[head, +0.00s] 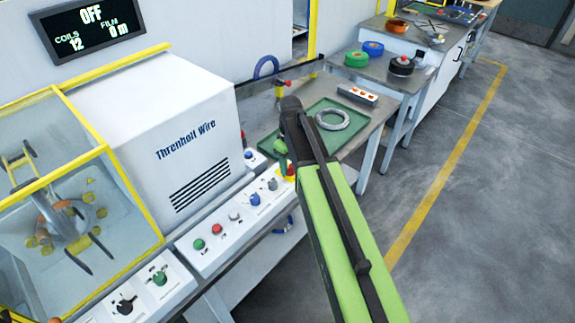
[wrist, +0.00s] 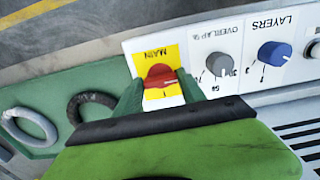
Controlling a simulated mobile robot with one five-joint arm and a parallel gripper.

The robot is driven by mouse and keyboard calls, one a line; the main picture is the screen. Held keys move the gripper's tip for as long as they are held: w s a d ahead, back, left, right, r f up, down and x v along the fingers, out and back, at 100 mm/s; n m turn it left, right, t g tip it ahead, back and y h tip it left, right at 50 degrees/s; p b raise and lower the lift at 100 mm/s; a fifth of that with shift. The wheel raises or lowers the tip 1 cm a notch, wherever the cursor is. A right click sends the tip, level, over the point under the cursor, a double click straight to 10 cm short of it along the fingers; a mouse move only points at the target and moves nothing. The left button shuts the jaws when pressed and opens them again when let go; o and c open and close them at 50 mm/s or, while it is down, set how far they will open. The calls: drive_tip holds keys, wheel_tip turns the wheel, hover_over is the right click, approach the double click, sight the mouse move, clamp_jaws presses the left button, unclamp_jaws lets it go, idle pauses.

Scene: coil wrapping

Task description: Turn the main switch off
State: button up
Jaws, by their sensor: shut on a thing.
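The main switch is a red knob (wrist: 160,74) on a yellow plate marked MAIN (wrist: 146,56), at the end of the white control panel. My gripper (wrist: 159,88) is shut on the red knob, one green finger on each side of it. In the head view my gripper (head: 284,157) reaches down to the panel's far end, where only a bit of red and yellow (head: 291,171) shows beside it. The knob's exact angle is partly hidden by the fingers. The display (head: 88,27) reads OFF, COILS 12 and FILM 0 m.
Beside the switch sit a grey overlap knob (wrist: 220,64) and a blue layers knob (wrist: 274,54). A green tray (head: 356,137) with a grey coil (head: 333,119) lies beyond. A yellow-framed guard (head: 128,190) stands at left. Free floor (head: 480,220) lies at right.

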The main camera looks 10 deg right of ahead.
sight(289, 167)
drive_tip(key=o, duration=1.3)
drive_tip(key=shift+w+a, duration=0.1)
drive_tip(key=shift+a, duration=0.05)
drive_tip(key=shift+o, duration=0.3)
wheel_tip(289, 167, up, 17)
drive_tip(key=p, duration=1.7)
drive_tip(key=shift+r, duration=0.2)
